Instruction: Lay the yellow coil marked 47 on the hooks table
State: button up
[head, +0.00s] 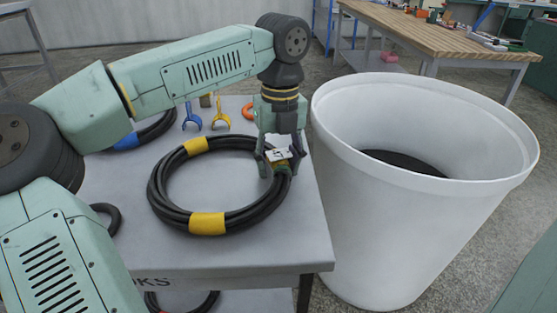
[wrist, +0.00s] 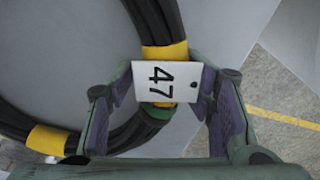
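The yellow coil (head: 161,205) is a ring of black hose with yellow bands, lying flat on the grey top of the hooks table (head: 262,250). The table's front edge shows letters ending in "OKS". In the wrist view the coil (wrist: 158,25) carries a white tag (wrist: 166,82) reading 47, beside a yellow band. My gripper (head: 278,165) is down at the coil's right side. In the wrist view its two fingers (wrist: 165,92) stand on either side of the hose and tag, apart, with a small gap to the hose. The tag hides part of the hose between them.
A blue hook (head: 191,115), a yellow hook (head: 220,113) and a blue-banded black coil (head: 130,141) lie farther back on the table. A large white bin (head: 390,225) with something dark inside stands close right. A wooden workbench (head: 440,40) is behind.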

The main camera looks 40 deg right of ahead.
jog(key=shift+o, duration=0.2)
jog(key=shift+f, duration=0.1)
notch_tip(320, 180, up, 19)
jog(key=p, duration=0.8)
jog(key=shift+d, duration=0.3)
dwell(0.5)
dwell(0.5)
